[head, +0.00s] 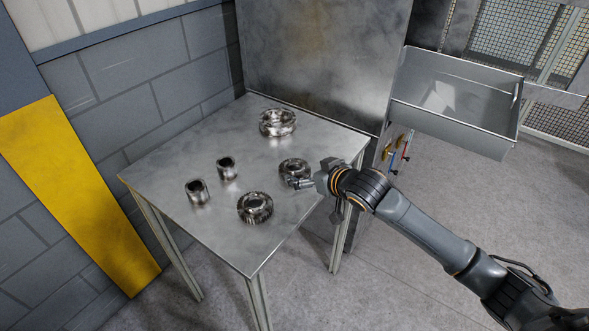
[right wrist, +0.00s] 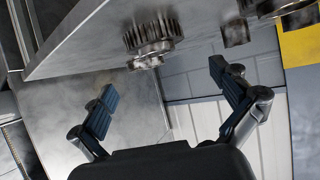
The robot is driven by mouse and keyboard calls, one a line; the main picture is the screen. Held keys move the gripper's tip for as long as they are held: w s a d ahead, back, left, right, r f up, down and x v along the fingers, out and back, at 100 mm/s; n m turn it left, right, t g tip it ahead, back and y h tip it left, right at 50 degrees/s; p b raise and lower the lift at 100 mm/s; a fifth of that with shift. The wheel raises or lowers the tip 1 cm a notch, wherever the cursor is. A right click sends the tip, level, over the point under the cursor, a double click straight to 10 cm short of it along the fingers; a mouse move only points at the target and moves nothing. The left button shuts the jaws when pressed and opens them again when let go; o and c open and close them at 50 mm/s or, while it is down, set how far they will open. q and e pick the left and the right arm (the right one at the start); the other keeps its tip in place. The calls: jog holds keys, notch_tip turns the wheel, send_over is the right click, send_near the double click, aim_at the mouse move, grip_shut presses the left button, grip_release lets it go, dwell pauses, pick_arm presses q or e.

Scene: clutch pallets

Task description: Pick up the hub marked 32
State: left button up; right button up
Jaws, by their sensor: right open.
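Several dark metal hubs stand on a steel table (head: 165,165). No marking can be read on any of them, so I cannot tell which is marked 32. A round hub (head: 292,167) is near the table's right edge, just behind my right gripper (head: 303,184). A toothed hub (right wrist: 151,40) shows ahead of the gripper in the right wrist view, with the table appearing upside down. The right gripper (right wrist: 176,66) has its fingers spread wide, with nothing between them. My left gripper is not in view.
A larger ring-shaped hub (head: 277,122) stands farther back and another (head: 254,207) nearer the front. Two small hollow cylinders (head: 228,167) (head: 196,191) stand at left. A steel panel (head: 320,60) rises behind the table. An empty grey bin (head: 455,140) is at right.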

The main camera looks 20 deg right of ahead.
aim_at(290, 163)
jog(key=shift+p+x, duration=0.65)
jog(key=shift+x, duration=3.7)
jog(key=shift+d, duration=0.2)
jog(key=c, duration=1.6)
jog(key=shift+r, duration=0.1)
